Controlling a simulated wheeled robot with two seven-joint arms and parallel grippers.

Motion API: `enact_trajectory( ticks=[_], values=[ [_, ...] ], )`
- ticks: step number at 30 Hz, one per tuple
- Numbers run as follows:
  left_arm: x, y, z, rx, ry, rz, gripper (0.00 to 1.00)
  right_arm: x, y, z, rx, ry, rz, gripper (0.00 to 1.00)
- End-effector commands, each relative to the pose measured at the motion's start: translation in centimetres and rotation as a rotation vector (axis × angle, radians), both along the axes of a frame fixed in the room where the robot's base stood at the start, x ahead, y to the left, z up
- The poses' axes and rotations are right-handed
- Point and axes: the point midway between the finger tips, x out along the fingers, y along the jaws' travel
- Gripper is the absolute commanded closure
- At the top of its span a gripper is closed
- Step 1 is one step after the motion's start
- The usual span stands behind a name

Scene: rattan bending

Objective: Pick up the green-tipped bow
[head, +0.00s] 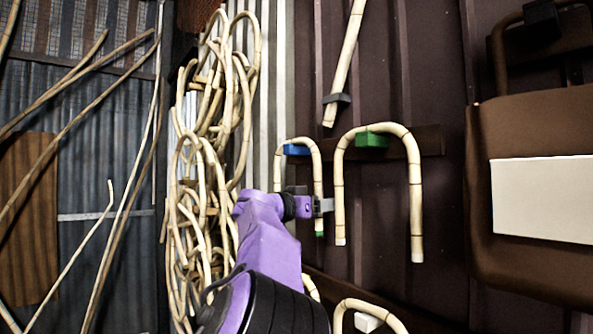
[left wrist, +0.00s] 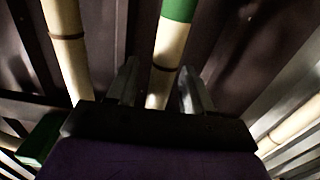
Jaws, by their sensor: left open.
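The green-tipped bow (head: 318,175) is an upside-down U of pale rattan hanging over a blue peg (head: 296,150). Its right leg ends in a green tip (head: 319,233). My left gripper (head: 325,206) is at this right leg, just above the green tip. In the left wrist view its open fingers (left wrist: 160,88) stand on either side of the pale leg (left wrist: 167,45), with the green tip (left wrist: 180,9) beyond them. I cannot tell whether they touch it. My right gripper is not in view.
A larger bow (head: 416,190) hangs close on the right over a green peg (head: 371,140); its near leg also shows in the left wrist view (left wrist: 67,50). Tangled rattan loops (head: 205,170) hang to the left. More bows (head: 370,305) hang below. A brown chair (head: 520,120) is far right.

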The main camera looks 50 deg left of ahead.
Motion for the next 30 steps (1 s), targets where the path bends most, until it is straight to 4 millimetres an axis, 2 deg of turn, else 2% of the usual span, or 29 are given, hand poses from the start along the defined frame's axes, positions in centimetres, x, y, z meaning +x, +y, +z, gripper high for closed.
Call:
enact_trajectory(
  ticks=[3, 8, 12, 13, 23, 26, 30],
  values=[
    [0.7, -0.1, 0.0, 0.0, 0.0, 0.0, 0.49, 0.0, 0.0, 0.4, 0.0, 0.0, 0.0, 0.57],
    [0.8, -0.2, -0.1, 0.0, 0.0, -0.002, 0.49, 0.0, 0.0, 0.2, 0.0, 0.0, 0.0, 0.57],
    [0.8, -0.2, -0.1, 0.0, 0.0, -0.001, 0.94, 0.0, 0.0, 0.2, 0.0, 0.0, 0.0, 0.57],
    [0.8, -0.2, -0.1, 0.0, 0.0, -0.001, 1.0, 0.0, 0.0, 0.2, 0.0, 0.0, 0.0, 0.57],
    [0.7, -0.2, 0.1, 0.001, 0.0, -0.002, 1.0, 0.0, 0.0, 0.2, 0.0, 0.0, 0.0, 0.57],
    [0.7, -0.2, 0.9, 0.002, -0.002, -0.003, 1.0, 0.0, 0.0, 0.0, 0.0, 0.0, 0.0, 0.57],
    [0.4, -0.3, 3.5, 0.006, -0.005, -0.002, 1.0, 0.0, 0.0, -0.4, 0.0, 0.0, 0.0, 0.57]
  ],
)
